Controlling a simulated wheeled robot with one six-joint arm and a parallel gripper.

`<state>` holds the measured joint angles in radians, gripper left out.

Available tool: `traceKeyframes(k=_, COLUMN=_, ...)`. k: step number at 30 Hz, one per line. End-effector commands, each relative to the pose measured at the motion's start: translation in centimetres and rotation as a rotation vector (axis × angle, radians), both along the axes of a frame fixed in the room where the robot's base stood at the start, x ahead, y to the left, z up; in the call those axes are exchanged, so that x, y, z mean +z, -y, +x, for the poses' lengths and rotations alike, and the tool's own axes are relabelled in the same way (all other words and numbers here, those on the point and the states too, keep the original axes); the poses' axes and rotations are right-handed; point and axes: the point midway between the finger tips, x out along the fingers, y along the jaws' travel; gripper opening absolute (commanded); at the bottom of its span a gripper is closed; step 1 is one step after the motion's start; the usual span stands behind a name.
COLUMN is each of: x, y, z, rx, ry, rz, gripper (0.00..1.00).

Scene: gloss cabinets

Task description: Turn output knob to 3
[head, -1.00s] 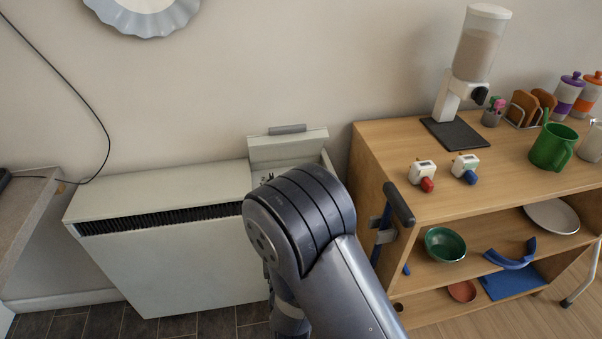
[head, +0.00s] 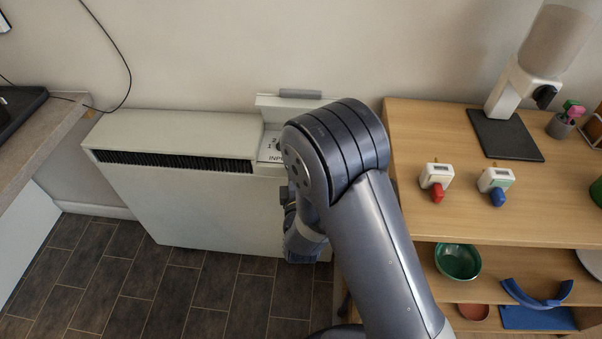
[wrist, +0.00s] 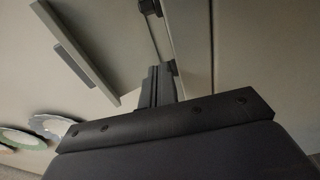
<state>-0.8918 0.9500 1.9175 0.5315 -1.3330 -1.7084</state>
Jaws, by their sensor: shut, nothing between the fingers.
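The pale storage heater (head: 215,200) stands against the wall in the head view. Its lid (head: 290,104) is raised at the right end, above a control panel (head: 270,148). The panel's left part shows a dark dial and lettering that starts "INP". The rest of the panel is behind my arm, and I cannot make out the output knob in either view. My gripper shows in the wrist view (wrist: 160,84) as dark fingers, shut and empty, near pale heater surfaces. In the head view the fingertips are hidden behind my arm, in front of the heater's right end.
A grey counter (head: 45,130) is at left. Tiled floor (head: 150,285) is clear in front of the heater.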

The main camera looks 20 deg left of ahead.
Motion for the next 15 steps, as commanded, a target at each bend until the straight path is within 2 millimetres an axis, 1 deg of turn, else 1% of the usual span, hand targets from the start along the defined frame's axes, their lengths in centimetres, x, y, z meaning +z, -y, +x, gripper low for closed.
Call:
traceKeyframes(k=1, x=0.0, y=-0.3, z=1.2, rx=-0.004, ry=0.003, rz=0.003, gripper=0.00)
traceKeyframes(k=3, x=0.0, y=-0.9, z=2.5, rx=-0.003, ry=0.003, rz=0.003, gripper=0.00)
traceKeyframes(k=8, x=0.0, y=-2.1, z=5.4, rx=-0.002, ry=0.001, rz=0.003, gripper=0.00)
traceKeyframes(k=12, x=-0.1, y=-0.1, z=6.6, rx=-0.004, ry=0.000, rz=-0.001, gripper=0.00)
traceKeyframes(k=15, x=0.0, y=0.6, z=7.1, rx=-0.003, ry=0.000, rz=0.000, gripper=0.00)
